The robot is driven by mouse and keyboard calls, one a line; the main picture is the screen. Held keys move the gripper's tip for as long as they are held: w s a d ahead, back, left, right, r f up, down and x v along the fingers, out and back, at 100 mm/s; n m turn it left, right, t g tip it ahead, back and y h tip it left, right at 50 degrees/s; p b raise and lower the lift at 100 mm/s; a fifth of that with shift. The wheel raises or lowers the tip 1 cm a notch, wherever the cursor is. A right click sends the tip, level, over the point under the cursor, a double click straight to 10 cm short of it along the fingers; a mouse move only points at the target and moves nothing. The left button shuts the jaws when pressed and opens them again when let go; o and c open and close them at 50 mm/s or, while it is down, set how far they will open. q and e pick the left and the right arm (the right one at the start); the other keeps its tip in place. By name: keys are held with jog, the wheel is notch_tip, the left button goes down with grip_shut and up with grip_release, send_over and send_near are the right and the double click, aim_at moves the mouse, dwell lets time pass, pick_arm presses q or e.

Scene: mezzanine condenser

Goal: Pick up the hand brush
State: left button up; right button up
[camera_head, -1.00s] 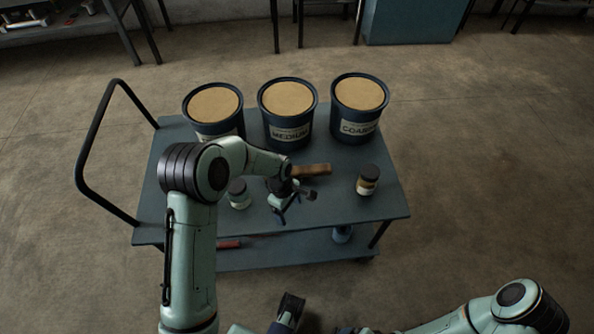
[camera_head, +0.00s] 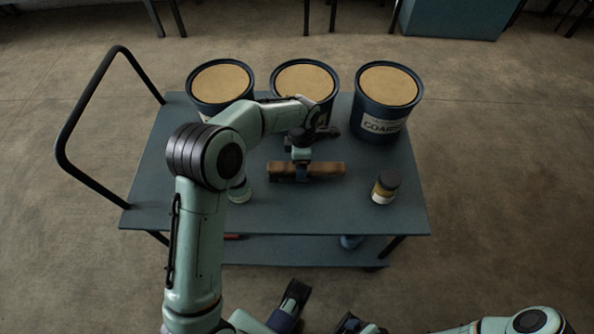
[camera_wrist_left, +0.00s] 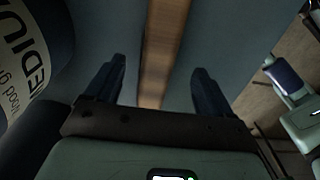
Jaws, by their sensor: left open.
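The hand brush (camera_head: 328,169) lies on the cart's top, its long brown wooden body running left to right in the head view. My left gripper (camera_head: 303,174) is over it, pointing down. In the left wrist view the brush (camera_wrist_left: 163,52) runs between the two dark, spread fingers of the gripper (camera_wrist_left: 157,88), with a gap on each side. The gripper is open. The brush's underside and bristles cannot be made out. Parts of my right arm show at the bottom of the head view, but its jaw state is unclear.
The blue-grey cart (camera_head: 280,215) has a handle (camera_head: 75,125) at left. Several buckets line its back, including the COARSE one (camera_head: 384,124). A dark-lidded jar (camera_head: 385,186) stands to the brush's right, a pale jar (camera_head: 240,190) to its left. The cart's front right is clear.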

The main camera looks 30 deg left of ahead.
pick_arm(q)
jog(key=f, duration=0.3)
jog(key=f+b, duration=0.1)
jog(key=f, duration=0.1)
jog(key=shift+w+d+f, duration=0.1)
jog(key=shift+w+f, duration=0.05)
jog(key=shift+w, duration=0.1)
pick_arm(e)
jog(key=shift+w+d+f+t, duration=0.15)
jog(key=shift+w+d+f, duration=0.15)
jog(key=shift+w, duration=0.2)
jog(key=shift+w+d+f+t, duration=0.15)
jog(key=shift+w+f, duration=0.25)
jog(key=shift+w, duration=0.05)
pick_arm(q)
jog(key=shift+c, duration=0.3)
